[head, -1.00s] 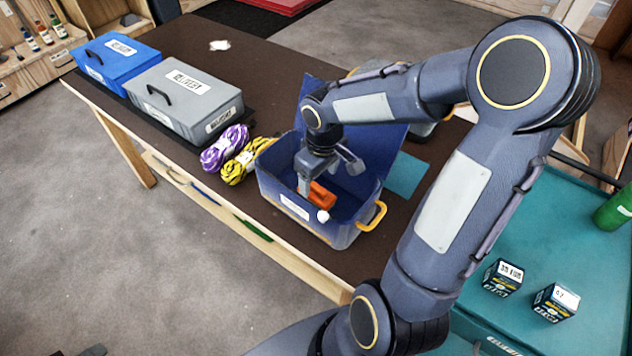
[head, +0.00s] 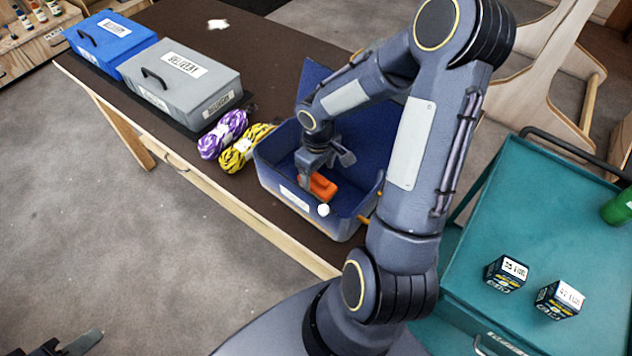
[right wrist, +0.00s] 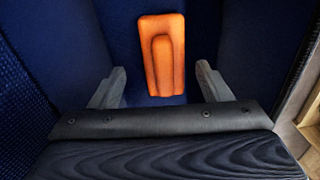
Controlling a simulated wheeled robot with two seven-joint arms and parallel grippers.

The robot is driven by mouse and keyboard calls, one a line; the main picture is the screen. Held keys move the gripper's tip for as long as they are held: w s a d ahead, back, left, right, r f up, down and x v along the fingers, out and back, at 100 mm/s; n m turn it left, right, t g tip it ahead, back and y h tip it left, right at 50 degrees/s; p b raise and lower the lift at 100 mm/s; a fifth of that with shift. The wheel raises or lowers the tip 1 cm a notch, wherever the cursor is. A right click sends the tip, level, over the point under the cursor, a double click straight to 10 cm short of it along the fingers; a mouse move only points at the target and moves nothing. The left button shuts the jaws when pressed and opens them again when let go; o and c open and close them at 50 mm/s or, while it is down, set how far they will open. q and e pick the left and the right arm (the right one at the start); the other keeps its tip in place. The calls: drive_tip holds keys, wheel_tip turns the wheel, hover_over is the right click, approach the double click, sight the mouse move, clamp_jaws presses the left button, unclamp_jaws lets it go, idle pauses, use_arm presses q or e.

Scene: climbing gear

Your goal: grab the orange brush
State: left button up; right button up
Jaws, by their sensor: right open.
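The orange brush (head: 323,187) lies inside the open blue box (head: 275,184), near its front wall. My right gripper (head: 325,171) reaches down into the box, close to the brush and partly covering it. In the right wrist view the brush (right wrist: 162,55) lies on dark blue fabric, beyond and roughly between the spread fingers of my right gripper (right wrist: 160,84). The jaws are open and empty. A dark grey tip at the lower left of the head view looks like my left gripper (head: 80,343); its jaws cannot be made out.
Purple rope (head: 222,135) and yellow rope (head: 243,148) lie left of the box. A grey case (head: 185,82) and blue case (head: 110,43) stand farther left. A teal cart (head: 540,215) with small boxes stands right.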

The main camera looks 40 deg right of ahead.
sight(317, 175)
drive_tip(key=f, duration=0.4)
drive_tip(key=shift+s+a+f, duration=0.1)
drive_tip(key=shift+a+f, duration=0.05)
drive_tip(key=shift+a, duration=0.05)
drive_tip(key=shift+c, duration=0.4)
drive_tip(key=c, duration=1)
